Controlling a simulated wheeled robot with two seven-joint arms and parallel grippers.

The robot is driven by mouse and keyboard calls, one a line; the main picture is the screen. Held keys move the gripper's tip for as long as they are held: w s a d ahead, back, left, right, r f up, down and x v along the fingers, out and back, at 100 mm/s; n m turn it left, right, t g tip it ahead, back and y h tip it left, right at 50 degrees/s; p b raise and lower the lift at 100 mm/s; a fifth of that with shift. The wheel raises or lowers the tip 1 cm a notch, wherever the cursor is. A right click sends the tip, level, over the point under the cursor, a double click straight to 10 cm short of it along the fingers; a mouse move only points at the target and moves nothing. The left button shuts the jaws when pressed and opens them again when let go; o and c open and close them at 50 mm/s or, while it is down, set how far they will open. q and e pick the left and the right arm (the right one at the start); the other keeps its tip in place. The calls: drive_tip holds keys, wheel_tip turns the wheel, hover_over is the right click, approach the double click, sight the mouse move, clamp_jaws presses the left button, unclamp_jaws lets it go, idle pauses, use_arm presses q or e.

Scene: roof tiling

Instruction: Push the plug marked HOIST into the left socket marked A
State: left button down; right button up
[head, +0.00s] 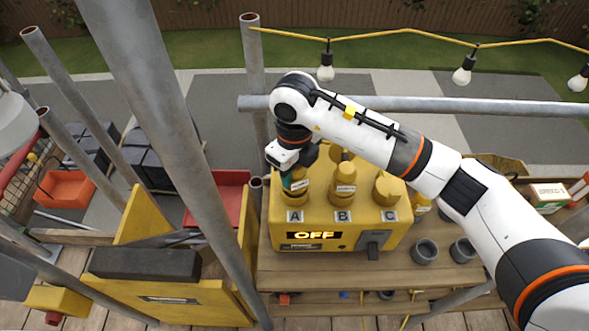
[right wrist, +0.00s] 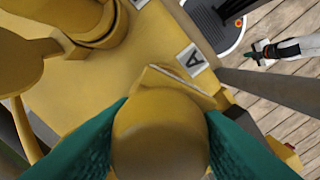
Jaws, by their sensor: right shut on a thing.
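The yellow control box (head: 325,225) carries sockets lettered A (head: 295,216), B and C in a row. My right gripper (head: 292,182) is shut on a yellow plug (head: 298,198) at the left socket, A. Its white label is too small to read. In the right wrist view the plug's round top (right wrist: 160,135) sits between my two green fingers, beside the A letter plate (right wrist: 192,60). I cannot tell how deep the plug sits, as the socket is hidden beneath it. A tiny white and green shape (right wrist: 275,50) may be my left gripper; its jaws are unclear.
A labelled yellow plug (head: 344,190) stands at B and a yellow round part (head: 386,188) at C. The box display (head: 314,235) reads OFF, beside a grey switch (head: 373,245). Grey cups (head: 425,251) stand right of the box. Scaffold poles (head: 185,130) rise at left.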

drive_tip(key=shift+f+b, duration=0.6)
drive_tip(key=o, duration=0.8)
drive_tip(key=shift+r+p, duration=2.55)
drive_tip(key=shift+r, duration=2.95)
